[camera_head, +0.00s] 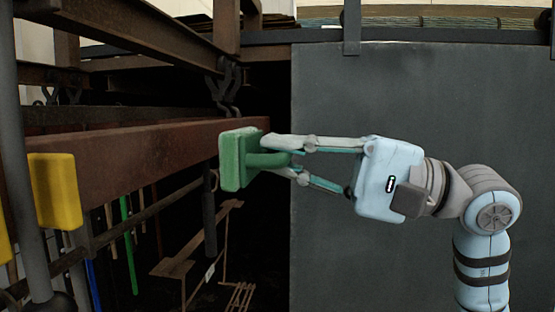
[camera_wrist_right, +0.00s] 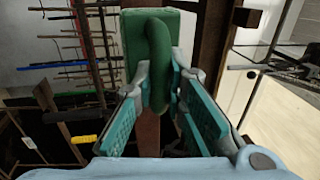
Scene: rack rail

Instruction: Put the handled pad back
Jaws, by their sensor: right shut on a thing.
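The handled pad (camera_head: 232,162) is a green block with a curved green handle (camera_head: 268,160). It is upright at the right end of the reddish-brown rail (camera_head: 150,158), overlapping its face in the head view. I cannot tell whether it touches the rail. My right gripper (camera_head: 285,158) comes from the right and is shut on the handle. In the right wrist view the pad (camera_wrist_right: 131,45) is behind the handle (camera_wrist_right: 158,50), which sits between the two fingers (camera_wrist_right: 161,88). The rail's brown end shows below it. My left gripper is not in view.
A yellow block (camera_head: 56,190) is at the rail's left part, with another at the left edge. A large grey panel (camera_head: 400,90) stands behind my right arm. Dark hooks (camera_head: 225,85) hang above the rail. Bars and a green rod (camera_head: 128,240) are below.

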